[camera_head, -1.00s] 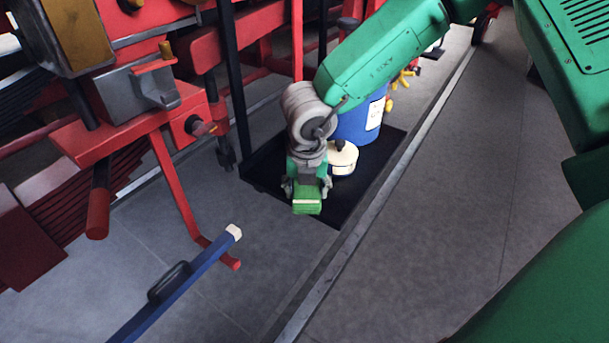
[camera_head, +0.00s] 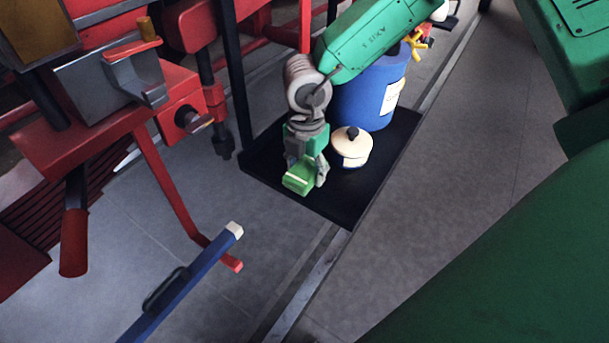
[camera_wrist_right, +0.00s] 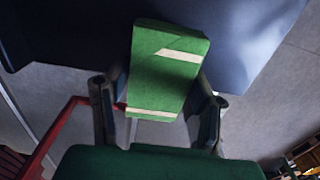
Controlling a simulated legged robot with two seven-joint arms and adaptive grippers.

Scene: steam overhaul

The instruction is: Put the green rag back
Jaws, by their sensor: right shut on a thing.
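The green rag (camera_head: 299,178) is a folded green block with pale stripes. My right gripper (camera_head: 306,172) is shut on it and holds it over the front left part of a black tray (camera_head: 338,205). In the right wrist view the rag (camera_wrist_right: 166,75) sits between the two fingers of the gripper (camera_wrist_right: 160,112). I cannot tell how high the rag is above the tray. My left gripper is not in view.
A cream-lidded pot (camera_head: 351,147) and a blue drum (camera_head: 371,92) stand on the tray behind and right of the rag. Red machinery (camera_head: 85,130) is at the left. A blue bar (camera_head: 185,285) with a handle is at the front. Grey floor lies open at the right.

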